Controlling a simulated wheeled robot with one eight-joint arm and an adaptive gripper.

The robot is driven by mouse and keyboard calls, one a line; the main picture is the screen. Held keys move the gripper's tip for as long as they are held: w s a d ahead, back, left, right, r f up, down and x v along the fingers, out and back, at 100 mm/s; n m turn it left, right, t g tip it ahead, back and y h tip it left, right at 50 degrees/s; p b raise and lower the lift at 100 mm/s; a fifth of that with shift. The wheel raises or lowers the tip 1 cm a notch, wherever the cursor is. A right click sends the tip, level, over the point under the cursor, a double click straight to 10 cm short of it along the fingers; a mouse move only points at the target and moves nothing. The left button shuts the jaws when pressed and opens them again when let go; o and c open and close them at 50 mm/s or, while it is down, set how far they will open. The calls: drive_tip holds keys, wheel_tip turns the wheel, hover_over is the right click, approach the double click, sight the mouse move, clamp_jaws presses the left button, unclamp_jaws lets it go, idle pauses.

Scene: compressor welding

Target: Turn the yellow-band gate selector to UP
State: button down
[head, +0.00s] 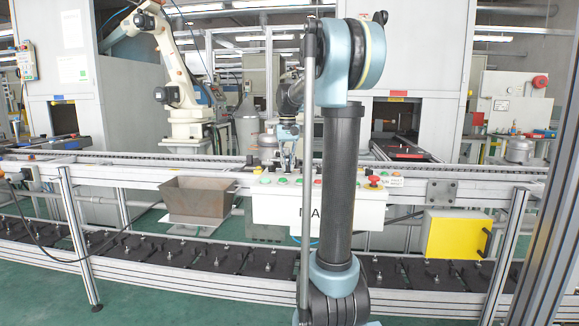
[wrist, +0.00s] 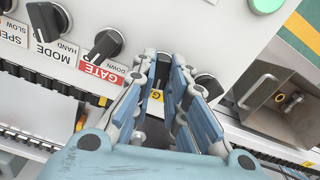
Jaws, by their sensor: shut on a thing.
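The yellow-band label (wrist: 156,95) shows partly between my fingers in the wrist view, its lettering mostly covered. The gate selector (wrist: 163,70) above it is a dark knob, mostly hidden between the fingers. My gripper (wrist: 170,72) is shut on this knob at the panel face. Which way the knob points cannot be told. In the head view my gripper (head: 286,168) is small, over the white control panel (head: 275,208), partly behind my arm.
A red-band GATE knob (wrist: 105,45) is left of my fingers, with the MODE knob (wrist: 48,20) farther left. Another dark knob (wrist: 208,86) sits close right of my fingers. A metal bin (head: 197,200) stands beside the panel. A red emergency button (head: 373,179) is at the panel's right.

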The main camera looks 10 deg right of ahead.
drive_tip(key=m, duration=0.7)
drive_tip(key=shift+d, duration=0.15)
idle(0.4)
drive_tip(key=c, duration=1.6)
unclamp_jaws()
drive_tip(key=shift+s, duration=0.1)
drive_tip(key=shift+r, duration=0.1)
drive_tip(key=shift+r, duration=0.35)
wheel_tip(320, 180, up, 11)
